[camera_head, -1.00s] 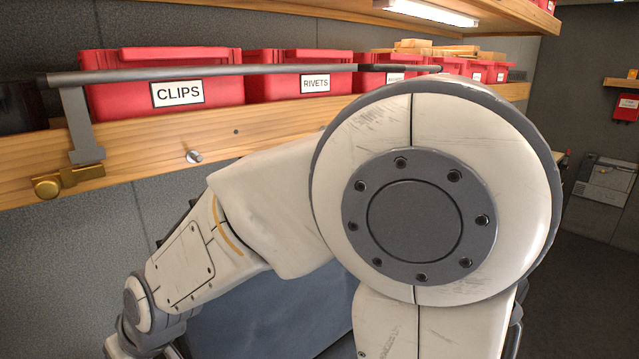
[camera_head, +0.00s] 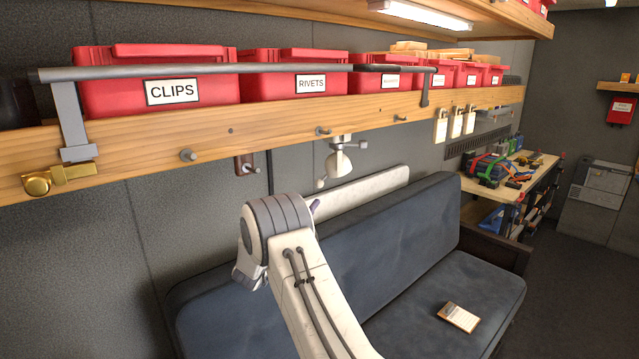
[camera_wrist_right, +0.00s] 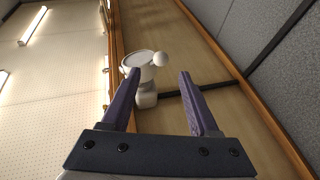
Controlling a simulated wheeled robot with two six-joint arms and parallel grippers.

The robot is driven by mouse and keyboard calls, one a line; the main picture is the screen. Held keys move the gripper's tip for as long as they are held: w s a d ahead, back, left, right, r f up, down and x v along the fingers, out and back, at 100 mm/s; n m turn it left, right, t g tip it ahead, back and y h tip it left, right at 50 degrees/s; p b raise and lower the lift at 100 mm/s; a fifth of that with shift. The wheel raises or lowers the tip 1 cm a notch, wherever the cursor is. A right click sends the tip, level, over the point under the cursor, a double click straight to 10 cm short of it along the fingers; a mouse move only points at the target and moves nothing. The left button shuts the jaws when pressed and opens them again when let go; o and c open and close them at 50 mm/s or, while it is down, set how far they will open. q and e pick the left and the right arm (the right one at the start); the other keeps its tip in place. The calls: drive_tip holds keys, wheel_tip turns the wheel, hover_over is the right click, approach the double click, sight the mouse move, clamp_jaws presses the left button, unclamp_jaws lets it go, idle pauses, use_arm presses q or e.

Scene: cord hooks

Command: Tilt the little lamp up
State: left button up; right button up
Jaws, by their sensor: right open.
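The little lamp (camera_head: 339,163) is a small white fixture hanging under the wooden shelf, with a rounded head and a small knob at its lower left. In the right wrist view the lamp (camera_wrist_right: 146,84) shows beyond and between my open fingers, with a round white knob at its upper right. In the wrist view my right gripper (camera_wrist_right: 159,74) is open and empty. My left gripper is not in view.
The wooden shelf (camera_head: 140,146) runs above the lamp with several pegs and red bins (camera_head: 160,64) on it. A dark bracket (camera_head: 246,164) hangs left of the lamp. A blue couch (camera_head: 400,235) stands below, with a clipboard (camera_head: 458,317) on its seat.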

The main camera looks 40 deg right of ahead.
sight(317, 186)
drive_tip(key=p+x, duration=0.3)
drive_tip(key=x, duration=0.5)
drive_tip(key=shift+w+d+r, duration=0.15)
drive_tip(key=shift+r, duration=0.1)
drive_tip(key=shift+w+d+p, duration=0.15)
drive_tip(key=shift+d+p, duration=0.15)
clamp_jaws()
drive_tip(key=shift+r, duration=0.15)
idle(0.6)
